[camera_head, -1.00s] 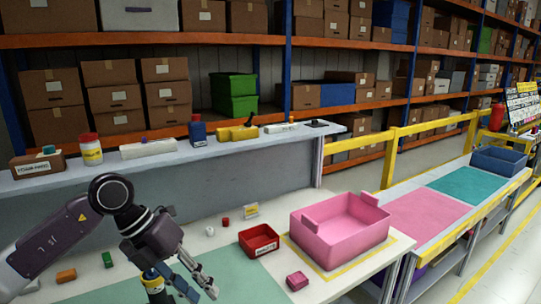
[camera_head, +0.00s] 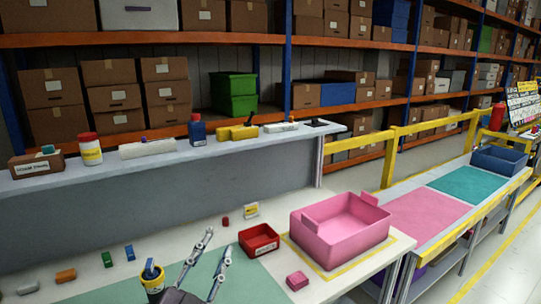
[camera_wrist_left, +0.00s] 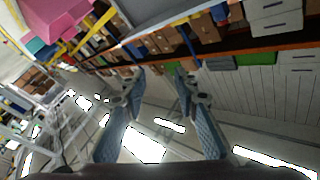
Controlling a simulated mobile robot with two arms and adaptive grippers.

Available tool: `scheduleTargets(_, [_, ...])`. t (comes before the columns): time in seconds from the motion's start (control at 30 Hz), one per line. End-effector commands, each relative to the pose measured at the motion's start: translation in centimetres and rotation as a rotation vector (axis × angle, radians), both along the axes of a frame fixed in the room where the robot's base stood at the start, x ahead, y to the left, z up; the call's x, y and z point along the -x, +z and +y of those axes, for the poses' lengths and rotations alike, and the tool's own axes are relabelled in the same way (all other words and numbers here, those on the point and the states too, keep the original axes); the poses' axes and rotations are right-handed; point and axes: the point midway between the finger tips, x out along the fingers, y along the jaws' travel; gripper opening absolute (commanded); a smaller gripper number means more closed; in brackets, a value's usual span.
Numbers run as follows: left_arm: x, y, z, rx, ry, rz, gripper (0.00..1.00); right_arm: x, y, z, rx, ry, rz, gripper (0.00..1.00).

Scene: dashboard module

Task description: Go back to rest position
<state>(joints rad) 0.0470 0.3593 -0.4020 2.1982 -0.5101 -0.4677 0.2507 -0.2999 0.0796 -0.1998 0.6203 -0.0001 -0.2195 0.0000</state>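My left gripper (camera_head: 217,243) shows at the bottom of the head view, over the front of the work table (camera_head: 345,276). Its two fingers point up and away and are spread apart. It also shows in the left wrist view (camera_wrist_left: 160,78), open, with nothing between the fingers. My right gripper is in neither view.
A yellow cup with something blue in it (camera_head: 152,283) stands just left of my left gripper. A red tray (camera_head: 259,241), a pink block (camera_head: 297,281) and a pink bin (camera_head: 340,240) are to the right. Small blocks lie at the left. A shelf ledge (camera_head: 250,147) runs behind.

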Motion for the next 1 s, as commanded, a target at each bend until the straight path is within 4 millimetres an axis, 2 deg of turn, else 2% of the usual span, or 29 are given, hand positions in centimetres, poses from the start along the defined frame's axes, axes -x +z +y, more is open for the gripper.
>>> scheduleTargets(0.03, [0.7, -3.5, 1.8, 0.043, 0.062, 0.122, 0.28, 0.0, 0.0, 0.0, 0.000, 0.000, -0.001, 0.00])
scheduleTargets(0.13, [3.0, -10.2, 4.8, 0.100, 0.171, 0.362, 0.28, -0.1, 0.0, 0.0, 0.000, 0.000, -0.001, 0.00])
scheduleTargets(0.2, [5.5, -14.7, 6.4, 0.128, 0.232, 0.528, 0.28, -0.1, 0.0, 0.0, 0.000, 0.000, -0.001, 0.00])
scheduleTargets(0.27, [8.2, -18.3, 7.4, 0.147, 0.275, 0.666, 0.28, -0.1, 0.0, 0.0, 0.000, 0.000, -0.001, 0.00])
scheduleTargets(0.3, [10.1, -20.4, 7.9, 0.156, 0.297, 0.755, 0.28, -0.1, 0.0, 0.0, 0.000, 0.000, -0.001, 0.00])
scheduleTargets(0.4, [15.0, -24.6, 8.6, 0.171, 0.339, 0.951, 0.28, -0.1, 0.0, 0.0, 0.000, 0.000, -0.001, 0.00])
scheduleTargets(0.5, [19.4, -27.5, 8.9, 0.179, 0.362, 1.112, 0.28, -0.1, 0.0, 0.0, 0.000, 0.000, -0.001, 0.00])
scheduleTargets(0.6, [23.6, -29.5, 8.9, 0.182, 0.375, 1.251, 0.28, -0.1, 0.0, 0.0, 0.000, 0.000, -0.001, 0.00])
scheduleTargets(0.8, [31.2, -31.9, 8.5, 0.183, 0.381, 1.489, 0.28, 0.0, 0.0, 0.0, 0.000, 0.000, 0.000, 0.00])
scheduleTargets(0.83, [30.4, -32.9, 8.5, 0.180, 0.381, 1.481, 0.28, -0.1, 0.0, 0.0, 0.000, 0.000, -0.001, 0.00])
scheduleTargets(1.0, [29.4, -37.5, 8.3, 0.173, 0.384, 1.495, 0.28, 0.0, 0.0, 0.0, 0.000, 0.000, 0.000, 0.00])
